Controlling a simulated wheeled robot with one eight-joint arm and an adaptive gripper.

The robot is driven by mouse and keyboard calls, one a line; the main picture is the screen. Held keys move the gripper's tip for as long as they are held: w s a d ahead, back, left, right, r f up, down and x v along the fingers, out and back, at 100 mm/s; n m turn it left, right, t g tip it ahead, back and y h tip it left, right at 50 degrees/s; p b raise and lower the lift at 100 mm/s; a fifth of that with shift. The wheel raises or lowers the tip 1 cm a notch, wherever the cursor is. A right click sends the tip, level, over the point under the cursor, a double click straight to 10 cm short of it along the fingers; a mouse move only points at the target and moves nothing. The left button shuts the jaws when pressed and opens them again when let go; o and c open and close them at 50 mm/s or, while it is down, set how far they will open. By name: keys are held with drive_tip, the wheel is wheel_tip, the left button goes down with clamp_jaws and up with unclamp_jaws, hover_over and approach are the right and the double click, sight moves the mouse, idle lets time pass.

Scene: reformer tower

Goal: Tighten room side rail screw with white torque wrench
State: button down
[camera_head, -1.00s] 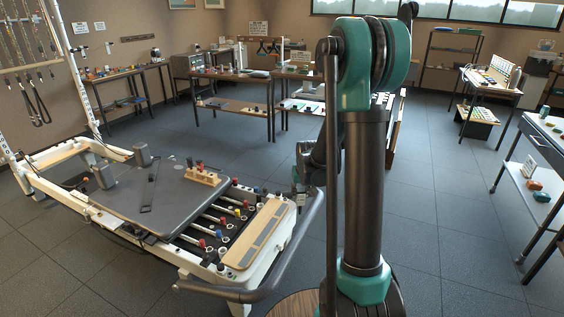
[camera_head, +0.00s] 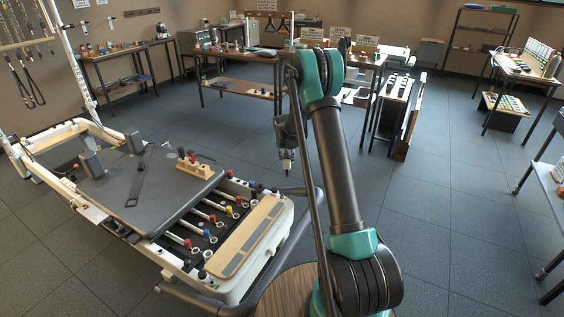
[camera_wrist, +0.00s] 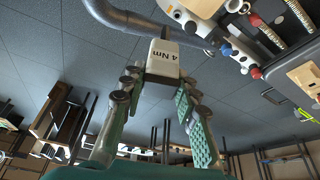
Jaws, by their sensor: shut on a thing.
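My gripper (camera_wrist: 158,82) is shut on a white block-shaped tool marked "4 Nm" (camera_wrist: 163,58), the white torque wrench, in the wrist view. In the head view my gripper (camera_head: 287,162) hangs over the floor, beyond the right end of the reformer; the wrench is too small to make out there. The reformer's white end frame and rail (camera_head: 275,243) are at the lower left of centre. I cannot single out the room side rail screw.
A grey curved bar (camera_head: 313,212) runs around the reformer's end, close to my arm; it crosses the top of the wrist view (camera_wrist: 150,24). A wooden peg block (camera_head: 196,168) stands on the dark carriage.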

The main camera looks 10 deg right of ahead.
drive_tip(key=w+a+f+m, duration=0.1)
drive_tip(key=w+f, duration=0.5)
drive_tip(key=shift+w+a+f+m+h, duration=0.15)
drive_tip(key=shift+w+a+m+h, duration=0.15)
drive_tip(key=shift+w+a, duration=0.05)
wheel_tip(320, 180, down, 12)
idle(1.0)
drive_tip(key=shift+f, duration=0.85)
idle(0.8)
drive_tip(key=shift+f, duration=0.15)
idle(0.4)
